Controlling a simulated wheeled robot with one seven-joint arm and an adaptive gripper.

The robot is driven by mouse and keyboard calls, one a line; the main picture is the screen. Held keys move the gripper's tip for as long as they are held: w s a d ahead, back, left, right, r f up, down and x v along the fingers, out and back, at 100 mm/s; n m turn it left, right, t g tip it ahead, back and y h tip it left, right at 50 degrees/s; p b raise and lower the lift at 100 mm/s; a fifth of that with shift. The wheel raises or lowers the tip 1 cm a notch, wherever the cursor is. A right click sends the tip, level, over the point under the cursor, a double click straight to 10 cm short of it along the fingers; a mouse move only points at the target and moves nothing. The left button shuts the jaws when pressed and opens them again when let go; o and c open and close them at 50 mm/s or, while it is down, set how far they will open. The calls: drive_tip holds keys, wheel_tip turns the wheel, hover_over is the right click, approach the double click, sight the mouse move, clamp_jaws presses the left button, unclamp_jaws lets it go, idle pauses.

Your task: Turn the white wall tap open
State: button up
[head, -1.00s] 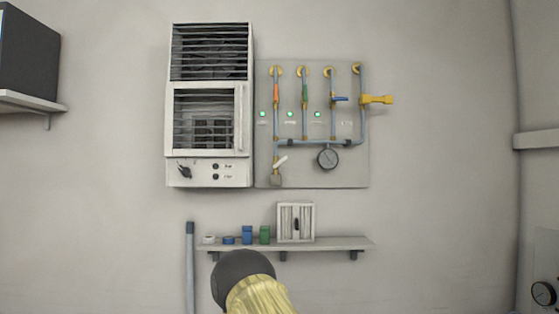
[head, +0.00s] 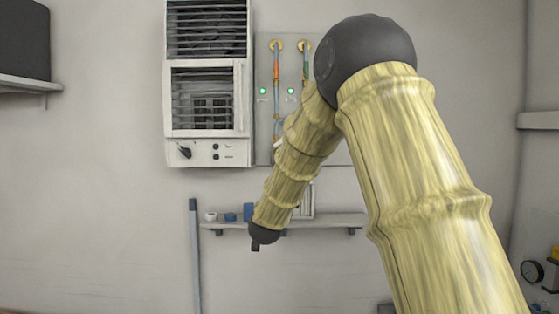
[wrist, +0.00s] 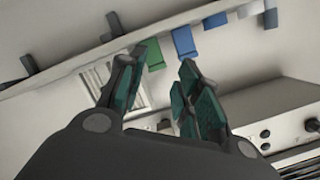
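The white wall tap (head: 278,140) is mostly hidden behind my arm in the head view; only a small pale part shows on the wall panel (head: 262,130), right of the white louvred unit (head: 208,110). I cannot make out the tap for sure in the wrist view. My gripper (wrist: 160,62) is open and empty, its two dark green fingers apart. In the wrist view, it is over the shelf area, with the wall seen tilted and roughly upside down. In the head view, the arm's dark end hangs in front of the shelf; the fingers cannot be made out.
A wall shelf (head: 335,221) holds blue items (head: 230,217) and a pale slatted box (head: 308,202), partly hidden by my arm. The wrist view shows a green block (wrist: 153,53) and a blue block (wrist: 184,42) close beyond the fingers. A grey pole (head: 195,255) stands at left.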

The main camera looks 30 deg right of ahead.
drive_tip(key=s+d+r+m+t+h+p, duration=0.1)
drive_tip(key=d+r+m, duration=0.15)
drive_tip(key=r, duration=0.95)
drive_tip(key=s+d+r+m+t+h+p, duration=0.15)
drive_tip(key=d+r, duration=0.25)
drive_tip(key=r, duration=0.8)
drive_tip(key=p+x, duration=0.4)
drive_tip(key=x, duration=0.7)
drive_tip(key=shift+w+a+f+g, duration=0.2)
drive_tip(key=shift+w+g, duration=0.1)
drive_tip(key=shift+g, duration=0.15)
clamp_jaws()
